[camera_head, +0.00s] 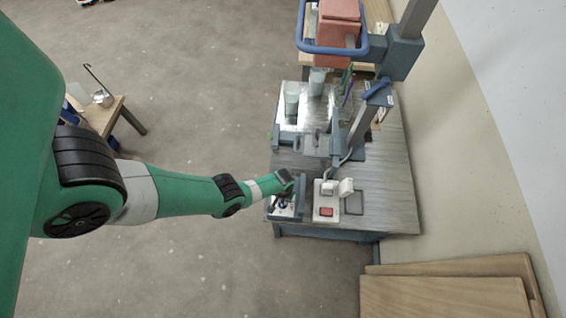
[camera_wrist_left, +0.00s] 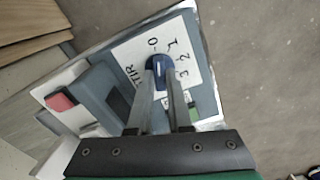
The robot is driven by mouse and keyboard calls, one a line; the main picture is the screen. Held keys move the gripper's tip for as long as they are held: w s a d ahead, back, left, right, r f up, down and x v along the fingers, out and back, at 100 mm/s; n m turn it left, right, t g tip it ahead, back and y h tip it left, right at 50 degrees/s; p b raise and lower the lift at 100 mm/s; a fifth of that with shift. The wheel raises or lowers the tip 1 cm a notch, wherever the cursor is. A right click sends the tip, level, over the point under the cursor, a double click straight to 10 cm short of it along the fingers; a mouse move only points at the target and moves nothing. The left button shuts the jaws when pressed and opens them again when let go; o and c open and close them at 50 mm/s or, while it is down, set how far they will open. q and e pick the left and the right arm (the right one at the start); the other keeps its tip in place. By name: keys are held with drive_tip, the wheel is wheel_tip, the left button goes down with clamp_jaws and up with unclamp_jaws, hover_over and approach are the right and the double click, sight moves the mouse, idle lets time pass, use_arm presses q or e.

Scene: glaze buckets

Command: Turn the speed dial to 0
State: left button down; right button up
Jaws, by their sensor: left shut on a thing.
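The speed dial is a blue knob (camera_wrist_left: 160,66) with a pale line on its face, set on a white panel marked "STIR" and the figures 0, 1, 2 and 3 (camera_wrist_left: 135,58). I cannot tell for sure which figure the line points at. My left gripper (camera_wrist_left: 162,88) is shut on the knob, one finger on each side. In the head view my left gripper (camera_head: 288,188) reaches in from the left over the control box (camera_head: 279,212) at the table's near left corner. My right gripper is not in view.
A white switch box with a red button (camera_head: 326,212) stands just right of the control box. The grey table (camera_head: 387,190) carries a stand with a post (camera_head: 362,128) and pale cups (camera_head: 291,98) on a metal tray. Boards (camera_head: 445,295) lie at the lower right.

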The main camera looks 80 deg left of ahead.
use_arm(q)
drive_tip(key=shift+n, duration=0.9)
drive_tip(key=c, duration=0.8)
unclamp_jaws()
drive_tip(key=shift+c, duration=0.2)
wheel_tip(320, 180, up, 12)
drive_tip(key=p, duration=1.1)
drive_tip(key=shift+f+p, duration=0.2)
drive_tip(key=shift+p, duration=0.15)
